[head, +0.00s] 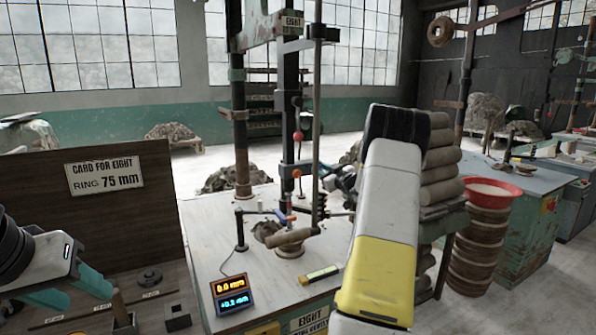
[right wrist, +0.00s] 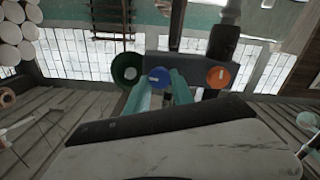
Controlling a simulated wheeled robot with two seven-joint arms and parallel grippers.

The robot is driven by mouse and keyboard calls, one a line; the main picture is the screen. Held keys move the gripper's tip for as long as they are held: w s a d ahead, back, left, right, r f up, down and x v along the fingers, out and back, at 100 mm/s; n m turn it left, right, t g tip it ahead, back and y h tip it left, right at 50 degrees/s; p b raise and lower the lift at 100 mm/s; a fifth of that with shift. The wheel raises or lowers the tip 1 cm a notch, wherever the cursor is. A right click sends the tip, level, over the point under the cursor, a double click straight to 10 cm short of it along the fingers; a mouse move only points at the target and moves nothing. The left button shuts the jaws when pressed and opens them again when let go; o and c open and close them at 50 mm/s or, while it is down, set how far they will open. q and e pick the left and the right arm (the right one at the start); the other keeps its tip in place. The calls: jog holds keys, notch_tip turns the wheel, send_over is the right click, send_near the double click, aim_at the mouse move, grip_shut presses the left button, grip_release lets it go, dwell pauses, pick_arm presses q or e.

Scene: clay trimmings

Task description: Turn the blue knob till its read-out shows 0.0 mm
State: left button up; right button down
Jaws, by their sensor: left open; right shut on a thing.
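The blue knob (right wrist: 160,77) shows in the right wrist view as a round face with a pale mark, beside an orange knob (right wrist: 218,77) and a green-rimmed round part (right wrist: 127,71). My right gripper (right wrist: 160,88) has its teal fingers on either side of the blue knob and is shut on it. In the head view my own right arm hides most of that gripper. The blue read-out (head: 235,301) appears to show +0.2 mm, below an orange read-out (head: 231,284) of 0.0 mm. My left gripper (head: 88,298) is open and empty at the lower left.
A wooden board with a card reading "RING 75 mm" (head: 105,176) stands at the left. The press table (head: 207,222) carries posts, a clay piece (head: 289,237) and a small yellow-green bar (head: 321,273). A red bowl (head: 490,192) tops a stack at the right.

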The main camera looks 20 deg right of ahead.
jog(key=n, duration=1)
jog(key=shift+a+f, duration=0.1)
jog(key=shift+n, duration=0.3)
jog(key=c, duration=1.1)
grip_release()
jog(key=s, duration=0.8)
jog(key=shift+d, duration=0.35)
